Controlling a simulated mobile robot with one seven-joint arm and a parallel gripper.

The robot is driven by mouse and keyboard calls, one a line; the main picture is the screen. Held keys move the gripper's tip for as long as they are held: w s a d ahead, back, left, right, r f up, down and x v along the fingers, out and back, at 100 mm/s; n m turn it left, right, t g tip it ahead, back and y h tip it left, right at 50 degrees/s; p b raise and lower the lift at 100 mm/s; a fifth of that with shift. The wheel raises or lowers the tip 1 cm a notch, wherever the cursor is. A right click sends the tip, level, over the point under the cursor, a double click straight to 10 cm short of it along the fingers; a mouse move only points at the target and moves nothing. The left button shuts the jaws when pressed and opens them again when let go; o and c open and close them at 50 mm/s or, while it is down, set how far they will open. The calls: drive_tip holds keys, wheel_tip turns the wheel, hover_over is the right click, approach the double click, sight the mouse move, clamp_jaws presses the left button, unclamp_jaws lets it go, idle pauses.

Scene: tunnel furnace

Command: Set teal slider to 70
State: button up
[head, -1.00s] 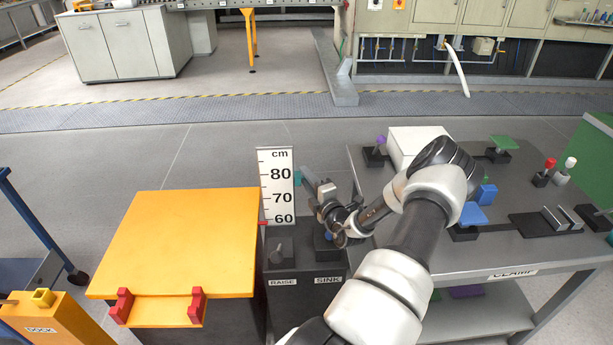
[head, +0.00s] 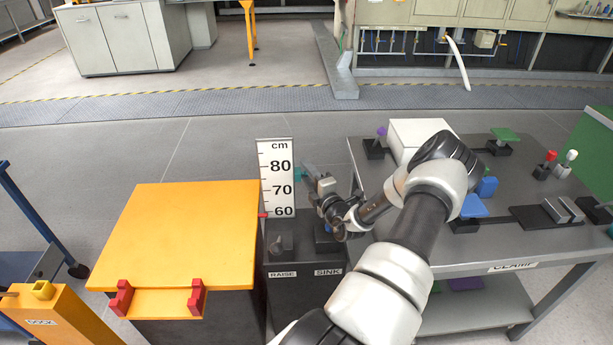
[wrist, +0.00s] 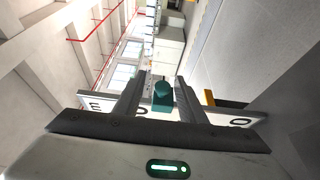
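The teal slider (head: 298,174) is a small knob at the right edge of the white cm scale board (head: 276,200). It sits between the 80 and 70 marks, somewhat nearer 80. My gripper (head: 306,172) reaches in from the right at the knob's height. In the wrist view the teal knob (wrist: 163,95) lies between the two fingers of my gripper (wrist: 161,82), with narrow gaps showing on both sides. The fingers look open around it. The slider's track is mostly hidden.
A yellow-topped table (head: 185,230) stands left of the scale, with a red pointer (head: 263,215) near 60. RAISE (head: 281,243) and SINK (head: 325,235) controls sit below the scale. A grey CLAMP bench (head: 470,245) with several fixtures is at the right.

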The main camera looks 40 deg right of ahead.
wheel_tip(320, 180, up, 8)
drive_tip(key=shift+r+p, duration=0.1)
drive_tip(key=shift+p, duration=0.8)
drive_tip(key=shift+s, duration=0.15)
drive_tip(key=p+v, duration=0.7)
drive_tip(key=v, duration=1.3)
idle(0.5)
drive_tip(key=shift+r, duration=0.1)
idle(0.4)
